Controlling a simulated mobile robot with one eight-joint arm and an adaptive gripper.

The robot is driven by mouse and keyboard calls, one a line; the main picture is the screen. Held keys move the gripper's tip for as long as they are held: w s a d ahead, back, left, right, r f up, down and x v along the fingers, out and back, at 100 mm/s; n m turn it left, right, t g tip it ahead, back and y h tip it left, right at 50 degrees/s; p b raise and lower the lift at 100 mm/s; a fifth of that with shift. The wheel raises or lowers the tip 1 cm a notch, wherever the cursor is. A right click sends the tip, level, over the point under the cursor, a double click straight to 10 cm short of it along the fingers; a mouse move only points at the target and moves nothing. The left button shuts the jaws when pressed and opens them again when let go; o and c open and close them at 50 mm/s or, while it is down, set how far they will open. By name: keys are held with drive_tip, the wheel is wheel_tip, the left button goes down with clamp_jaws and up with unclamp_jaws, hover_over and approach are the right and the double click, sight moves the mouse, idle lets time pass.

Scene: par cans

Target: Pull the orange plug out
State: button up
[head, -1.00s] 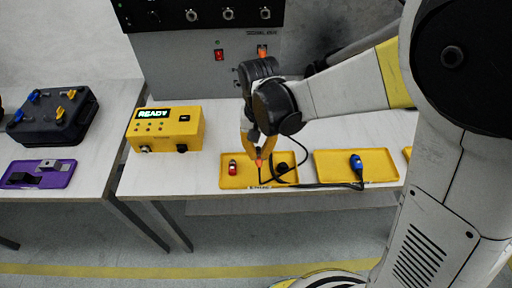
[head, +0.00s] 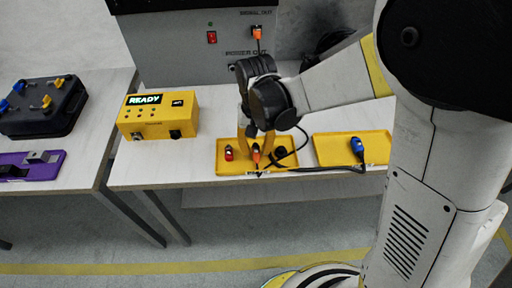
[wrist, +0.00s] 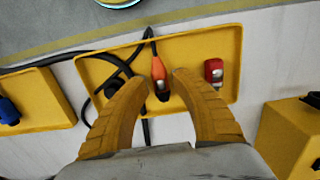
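An orange plug (head: 256,153) lies in the left yellow tray (head: 228,170), with a black lead at its end. The wrist view shows this plug (wrist: 158,69) between my fingertips, with a gap on each side. My gripper (head: 255,150) is open over the tray, fingers pointing down; the wrist view shows its fingers (wrist: 160,84) spread apart. Another orange connector (head: 257,33) sits on the grey panel (head: 170,60) under the SIGNAL OUT label. My wrist hides part of the panel below it.
A red plug (head: 229,153) and a black round part (head: 281,152) share the tray. A blue plug (head: 357,146) lies in the right yellow tray (head: 335,154). A yellow READY box (head: 155,123) stands left. Black cable runs along the table's front edge.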

sight(256, 150)
wheel_tip(256, 150, up, 12)
drive_tip(key=s+d+r+t, duration=0.3)
drive_tip(key=s+d+t, duration=0.4)
drive_tip(key=d, duration=0.9)
drive_tip(key=s, duration=0.3)
drive_tip(key=shift+s+d, duration=0.15)
drive_tip(key=shift+s, duration=0.05)
idle(0.4)
